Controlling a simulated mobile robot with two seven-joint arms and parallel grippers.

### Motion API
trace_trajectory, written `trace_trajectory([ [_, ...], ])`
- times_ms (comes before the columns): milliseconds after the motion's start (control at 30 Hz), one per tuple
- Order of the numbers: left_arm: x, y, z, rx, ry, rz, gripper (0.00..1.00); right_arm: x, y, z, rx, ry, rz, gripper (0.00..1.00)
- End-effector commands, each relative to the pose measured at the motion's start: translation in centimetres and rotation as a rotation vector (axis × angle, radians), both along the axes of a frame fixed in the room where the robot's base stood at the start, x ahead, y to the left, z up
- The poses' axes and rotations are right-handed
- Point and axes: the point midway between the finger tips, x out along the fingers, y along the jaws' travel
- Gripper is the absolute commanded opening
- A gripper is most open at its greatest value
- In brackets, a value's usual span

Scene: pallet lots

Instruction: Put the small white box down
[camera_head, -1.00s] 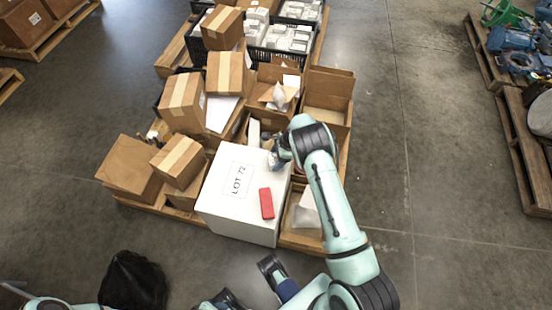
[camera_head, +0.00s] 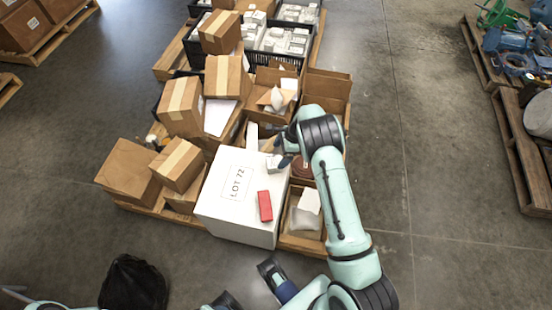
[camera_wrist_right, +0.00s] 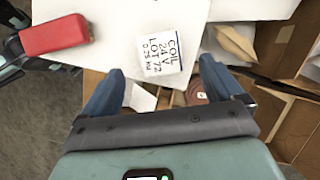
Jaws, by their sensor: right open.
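The small white box (camera_head: 272,164) lies on top of the large white box marked LOT 72 (camera_head: 222,217), close to its right edge. In the right wrist view the small white box (camera_wrist_right: 165,53) shows a black printed label reading COIL 24 V, LOT 72. My right gripper (camera_head: 284,157) is at the right edge of the large box, beside the small box. In the wrist view its blue fingers (camera_wrist_right: 162,82) are wide apart, and the small box lies just beyond their tips with nothing gripped.
A red box (camera_head: 265,206) lies on the large white box. Brown cartons (camera_head: 177,163) stand to the left, and open cartons (camera_head: 327,92) stand behind and to the right. A black crate (camera_head: 281,50) of white boxes is farther back.

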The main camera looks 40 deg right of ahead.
Motion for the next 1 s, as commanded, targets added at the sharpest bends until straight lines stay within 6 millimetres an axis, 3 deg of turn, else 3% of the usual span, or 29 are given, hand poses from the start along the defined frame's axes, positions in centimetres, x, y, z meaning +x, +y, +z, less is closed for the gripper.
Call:
trace_trajectory([
  [100, -0.1, 0.0, 0.3, 0.000, 0.004, 0.000, 0.43, -0.4, -0.9, 2.5, 0.000, -0.002, -0.002, 0.94],
  [300, -0.2, 0.0, 0.5, -0.001, 0.008, -0.002, 0.43, -1.0, -1.7, 4.6, 0.000, 0.000, 0.000, 0.94],
  [1000, -0.2, 0.0, 0.6, -0.001, 0.009, -0.002, 0.43, -1.1, -1.8, 5.0, 0.000, 0.001, 0.000, 0.94],
])
